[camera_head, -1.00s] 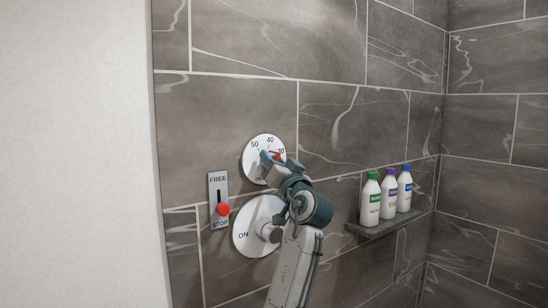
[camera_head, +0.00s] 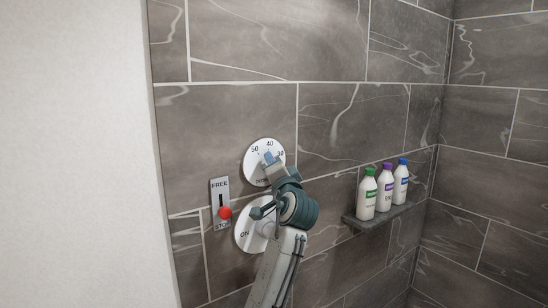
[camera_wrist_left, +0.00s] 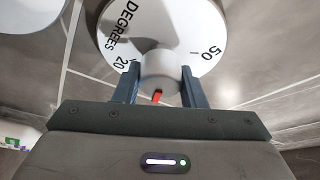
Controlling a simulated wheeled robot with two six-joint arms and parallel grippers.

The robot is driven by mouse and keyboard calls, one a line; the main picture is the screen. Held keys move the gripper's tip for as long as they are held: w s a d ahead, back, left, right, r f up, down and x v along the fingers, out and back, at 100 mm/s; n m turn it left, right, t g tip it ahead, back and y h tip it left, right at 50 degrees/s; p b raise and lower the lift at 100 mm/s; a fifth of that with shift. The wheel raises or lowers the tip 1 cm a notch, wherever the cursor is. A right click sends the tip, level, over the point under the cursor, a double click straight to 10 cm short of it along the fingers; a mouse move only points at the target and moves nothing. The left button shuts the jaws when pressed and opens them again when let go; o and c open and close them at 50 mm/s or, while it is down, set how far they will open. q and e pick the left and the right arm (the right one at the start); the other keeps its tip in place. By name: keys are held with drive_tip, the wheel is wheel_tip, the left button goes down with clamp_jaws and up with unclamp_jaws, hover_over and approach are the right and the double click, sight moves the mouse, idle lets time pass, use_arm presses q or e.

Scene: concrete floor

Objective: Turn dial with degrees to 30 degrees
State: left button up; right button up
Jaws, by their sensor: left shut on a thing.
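The white dial with degrees (camera_head: 250,167) is mounted on the tiled wall, with 50, 40 and a partly covered 30 along its top. In the left wrist view the dial (camera_wrist_left: 205,25) shows "DEGREES", 20 and 50. Its grey centre knob (camera_wrist_left: 160,68) sits between the fingers of my left gripper (camera_wrist_left: 159,86), which is shut on it. A red pointer (camera_wrist_left: 157,96) shows below the knob; the number it points at is hidden by the gripper body. In the head view my left gripper (camera_head: 268,158) covers the dial's middle. My right gripper is not in view.
Below is a larger white ON dial (camera_head: 243,240), partly behind my arm. Left of it is a FREE/STOP slider plate (camera_head: 220,190) with a red knob (camera_head: 225,213) near STOP. Several bottles (camera_head: 384,188) stand on a wall shelf (camera_head: 375,222) to the right.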

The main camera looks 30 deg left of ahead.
use_arm(q)
drive_tip(key=shift+m, duration=0.3)
drive_tip(key=o, duration=1)
drive_tip(key=b+v, duration=0.3)
drive_tip(key=v, duration=0.7)
drive_tip(key=shift+s+d, duration=0.25)
drive_tip(key=shift+s, duration=0.05)
drive_tip(key=shift+f, duration=0.1)
